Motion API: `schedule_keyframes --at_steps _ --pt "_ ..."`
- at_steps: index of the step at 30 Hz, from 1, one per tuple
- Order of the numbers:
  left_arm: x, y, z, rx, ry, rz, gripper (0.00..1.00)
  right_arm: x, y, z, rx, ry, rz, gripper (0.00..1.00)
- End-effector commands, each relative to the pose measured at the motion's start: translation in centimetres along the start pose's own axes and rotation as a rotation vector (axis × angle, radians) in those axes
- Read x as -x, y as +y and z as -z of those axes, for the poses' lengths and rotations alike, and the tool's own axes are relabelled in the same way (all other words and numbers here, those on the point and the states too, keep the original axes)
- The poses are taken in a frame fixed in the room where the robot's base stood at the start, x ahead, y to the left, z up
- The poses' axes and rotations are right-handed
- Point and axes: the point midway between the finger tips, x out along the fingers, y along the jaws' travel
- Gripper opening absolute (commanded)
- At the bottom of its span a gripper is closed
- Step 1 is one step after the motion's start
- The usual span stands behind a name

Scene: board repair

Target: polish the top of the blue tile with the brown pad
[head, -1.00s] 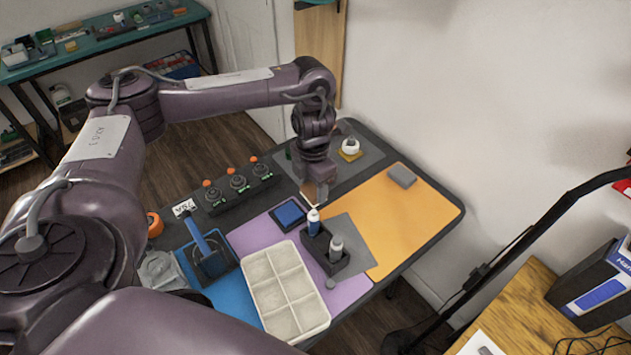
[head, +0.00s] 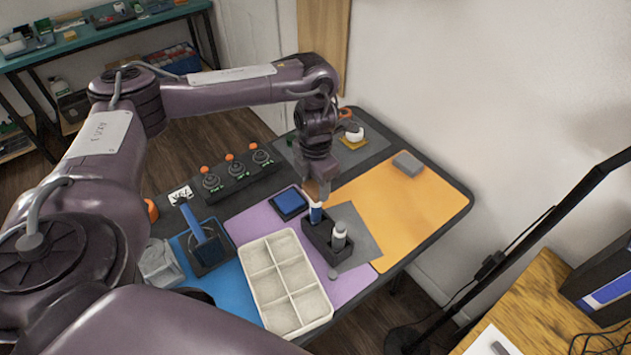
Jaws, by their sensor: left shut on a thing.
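The blue tile (head: 289,203) lies flat in a dark frame on the purple mat (head: 262,226), its top uncovered. My left gripper (head: 318,199) points down just right of the tile. It is shut on a white bottle with a blue band (head: 315,213), which stands in a black two-slot holder (head: 319,239). The gripper hides the bottle's top. I cannot make out a brown pad. My right gripper is not in view.
A grey-capped bottle (head: 338,236) shares the holder. A beige compartment tray (head: 300,318) stands in front. A grey block (head: 408,163) lies on the orange mat (head: 385,210), otherwise clear. A row of knobs (head: 236,172) stands behind the tile.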

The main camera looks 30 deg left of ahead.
Motion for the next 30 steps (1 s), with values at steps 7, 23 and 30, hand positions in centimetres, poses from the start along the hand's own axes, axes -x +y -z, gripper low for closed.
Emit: schedule_keyframes --at_steps 7,23,30 --pt "0.00 0.00 -0.01 0.000 0.000 0.000 0.34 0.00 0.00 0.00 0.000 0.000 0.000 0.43" --pt "-0.51 0.00 -0.02 0.000 0.000 0.000 0.34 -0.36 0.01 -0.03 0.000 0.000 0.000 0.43" --pt "-0.80 -0.01 -0.02 0.000 0.000 0.000 0.34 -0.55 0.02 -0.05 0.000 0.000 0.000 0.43"
